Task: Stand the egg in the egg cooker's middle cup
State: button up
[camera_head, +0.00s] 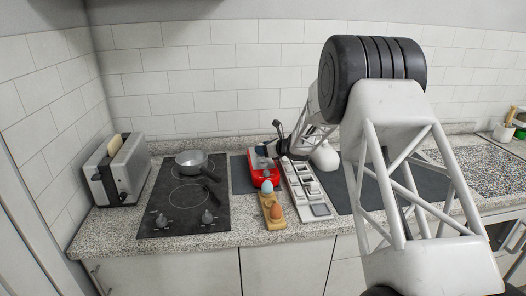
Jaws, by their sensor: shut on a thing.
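The red egg cooker (258,178) stands on the counter in the middle of the view. Its cups are too small and too covered to tell apart. My gripper (271,149) is above the cooker's back part, reaching in from the right. It is shut on what I take to be the egg, which is mostly hidden by the fingers. A pale blue egg (267,187) stands at the front of the cooker, by the back end of a wooden egg holder (273,223). A brown egg (276,211) stands in that holder.
A grey tray with several compartments (320,210) lies close right of the cooker. Left are a black hob (160,222) with a small pot (191,163) and a toaster (120,170). A white rounded object (326,157) stands behind the tray.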

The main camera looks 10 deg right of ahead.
jog(key=shift+f, duration=0.45)
jog(key=o, duration=0.9)
jog(key=shift+s+d, duration=0.1)
jog(key=shift+d, duration=0.05)
jog(key=shift+v, duration=5.85)
